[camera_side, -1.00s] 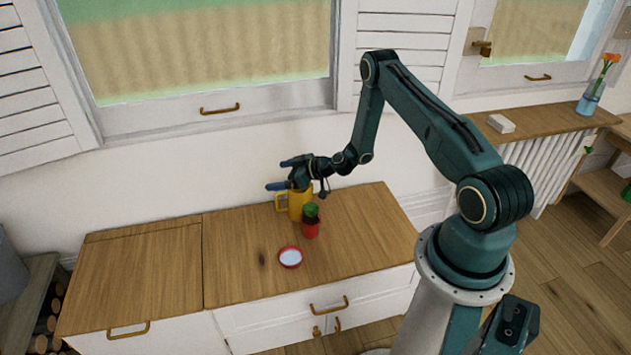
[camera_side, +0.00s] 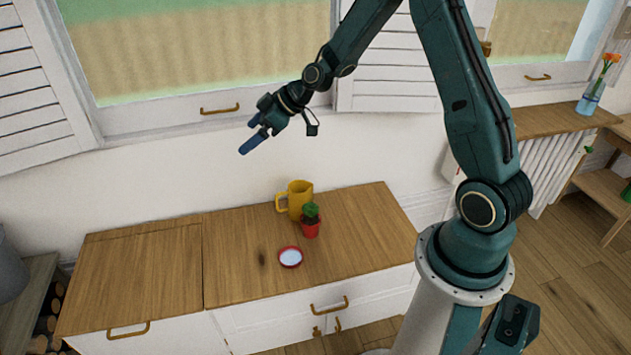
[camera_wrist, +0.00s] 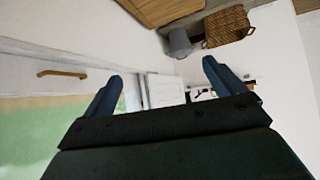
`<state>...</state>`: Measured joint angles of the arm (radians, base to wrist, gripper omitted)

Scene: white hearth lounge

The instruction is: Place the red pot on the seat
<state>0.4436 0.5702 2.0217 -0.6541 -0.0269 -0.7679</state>
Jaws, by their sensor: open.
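The red pot (camera_side: 310,229) with a small green plant stands upright on the wooden counter in the side view, just in front of the yellow pitcher. My gripper (camera_side: 252,142) is high above the counter, up and to the left of the pot, in front of the wall below the window. In the wrist view my gripper (camera_wrist: 163,78) has its two blue fingers spread wide with nothing between them. The pot does not show in the wrist view. I cannot pick out a seat in either view.
A yellow pitcher (camera_side: 299,200) stands behind the pot. A small red-rimmed dish (camera_side: 290,257) lies in front-left of it. The left part of the wooden counter (camera_side: 150,265) is clear. A wicker basket (camera_wrist: 228,27) and a grey bucket (camera_wrist: 180,43) show in the wrist view.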

